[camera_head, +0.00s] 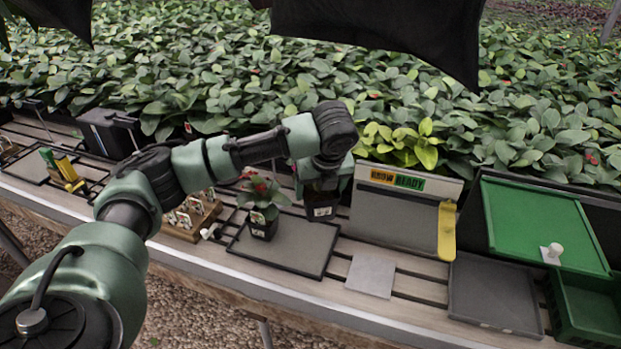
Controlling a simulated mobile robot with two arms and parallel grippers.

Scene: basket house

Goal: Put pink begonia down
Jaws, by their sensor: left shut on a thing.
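My left gripper (324,170) points down and is shut on a dark pot (322,204) with a white label, taken to be the pink begonia. The gripper and wrist hide its plant, so I cannot see any pink bloom. The pot is at the back right corner of a dark-rimmed grey tray (307,262); I cannot tell whether it touches anything below. Another potted plant (264,213) with red flowers and green leaves stands upright on that tray, left of the held pot. My right gripper is out of view.
A sign board (397,222) reading "GROW READY" stands right of the gripper, with a yellow tool (446,231) at its edge. A grey square (371,275), an empty dark tray (494,295) and a green crate (590,310) lie right. The tray's front is bare.

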